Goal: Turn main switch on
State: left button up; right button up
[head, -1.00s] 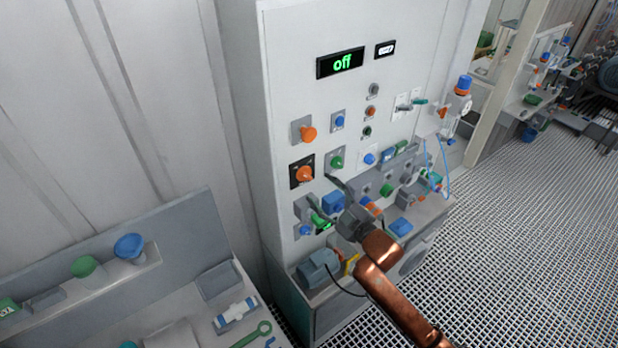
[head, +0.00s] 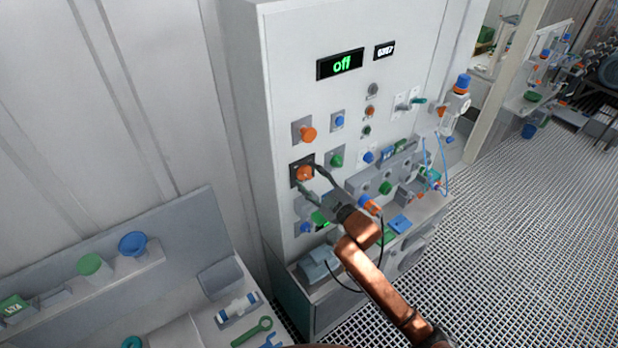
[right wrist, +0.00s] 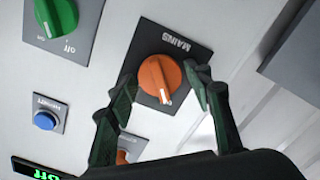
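The main switch is an orange rotary knob (head: 304,173) on a black plate on the grey cabinet front. In the right wrist view the orange knob (right wrist: 160,78) sits on its black plate marked MAINS (right wrist: 178,44). A display (head: 340,63) above reads "off". My right gripper (head: 308,176) is open, with its fingers around the knob in the head view. In the right wrist view its two fingertips (right wrist: 160,80) appear on either side of the knob; I cannot tell whether they touch it. My left gripper is not in view.
Another orange knob (head: 308,134) is just above the main switch. A green knob (head: 336,160) is to its right, and a blue button (right wrist: 45,120) shows in the right wrist view. A bench with tools (head: 236,308) stands at lower left. Grating floor (head: 520,220) is open at right.

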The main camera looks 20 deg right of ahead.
jog(key=c, duration=0.8)
jog(key=shift+c, duration=0.2)
jog(key=m+p, duration=0.2)
jog(key=m, duration=0.1)
jog(key=shift+r, duration=0.1)
jog(key=m+p, duration=0.1)
jog(key=m, duration=0.1)
jog(key=shift+m, duration=0.4)
jog(key=m, duration=0.4)
jog(key=shift+m, duration=0.3)
jog(key=m, duration=0.5)
jog(key=shift+m, duration=0.4)
